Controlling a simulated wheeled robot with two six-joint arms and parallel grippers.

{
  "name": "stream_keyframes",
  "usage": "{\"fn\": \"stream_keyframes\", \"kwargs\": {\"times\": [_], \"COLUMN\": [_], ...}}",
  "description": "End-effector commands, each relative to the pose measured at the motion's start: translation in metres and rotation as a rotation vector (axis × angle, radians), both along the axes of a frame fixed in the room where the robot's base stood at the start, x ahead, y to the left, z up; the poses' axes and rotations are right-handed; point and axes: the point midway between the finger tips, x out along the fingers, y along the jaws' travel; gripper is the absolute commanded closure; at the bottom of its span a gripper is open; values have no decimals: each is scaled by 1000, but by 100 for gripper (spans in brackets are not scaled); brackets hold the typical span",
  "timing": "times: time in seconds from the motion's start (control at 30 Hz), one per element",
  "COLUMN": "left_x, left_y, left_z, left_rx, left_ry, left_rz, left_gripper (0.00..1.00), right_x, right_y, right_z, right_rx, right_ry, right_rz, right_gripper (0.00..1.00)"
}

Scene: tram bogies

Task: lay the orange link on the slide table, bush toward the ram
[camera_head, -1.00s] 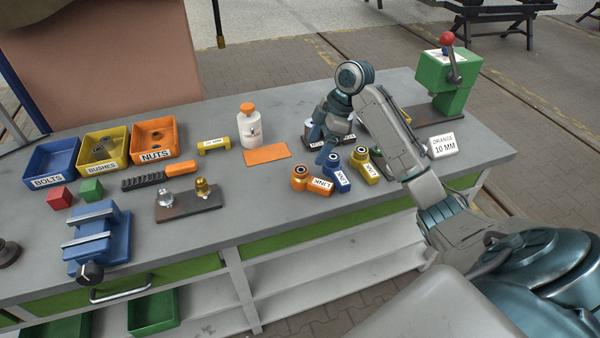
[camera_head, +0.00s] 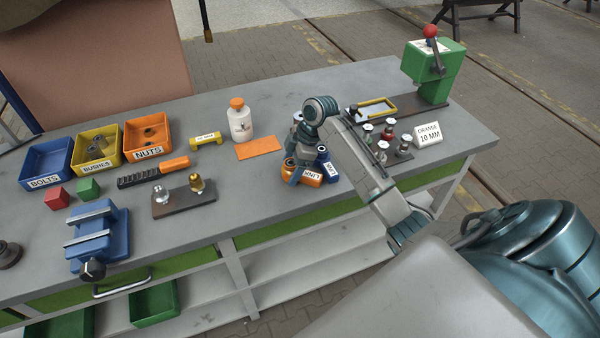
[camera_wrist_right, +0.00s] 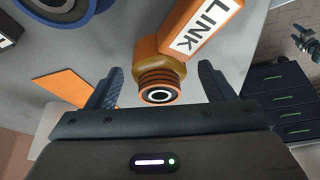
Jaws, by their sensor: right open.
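The orange link (camera_head: 313,181) lies on the bench, its LINK label facing up. In the right wrist view, its bush end (camera_wrist_right: 160,82) sits between the fingers of my right gripper (camera_wrist_right: 161,78), which is open with gaps on both sides. In the head view, my right gripper (camera_head: 294,176) is down at the orange link and partly hides it. The blue link (camera_head: 329,170) is close beside it. The yellow-framed slide table (camera_head: 392,102) appears on the dark base plate, in front of the green press (camera_head: 430,75) with a red-knobbed lever. My left gripper is not in view.
The small pin rack (camera_head: 385,146) and the ORANGE 10 MM sign (camera_head: 428,134) stand right of my right arm. An orange card (camera_head: 256,148) and a white bottle (camera_head: 239,121) are to the left. Bins and a blue vise (camera_head: 98,237) are farther left.

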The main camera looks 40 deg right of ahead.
Motion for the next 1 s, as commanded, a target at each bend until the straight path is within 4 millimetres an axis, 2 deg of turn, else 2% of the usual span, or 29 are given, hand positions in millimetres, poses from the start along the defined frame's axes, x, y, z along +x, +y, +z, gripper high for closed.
{"fn": "stream_keyframes", "kwargs": {"times": [0.1, 0.43, 0.77, 0.87, 1.0], "left_x": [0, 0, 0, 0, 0], "left_y": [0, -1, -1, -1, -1], "left_z": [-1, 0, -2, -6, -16], "left_rx": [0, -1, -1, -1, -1], "left_ry": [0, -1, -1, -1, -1], "left_rz": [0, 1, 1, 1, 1], "left_gripper": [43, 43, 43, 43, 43], "right_x": [0, 0, 1, 1, 2], "right_y": [0, 0, 0, 0, -1], "right_z": [0, 0, 4, 9, 25], "right_rx": [0, 0, 0, 0, -1], "right_ry": [0, 0, -4, -4, -7], "right_rz": [0, 0, 1, 2, 1], "right_gripper": [26, 91, 92, 92, 92]}}
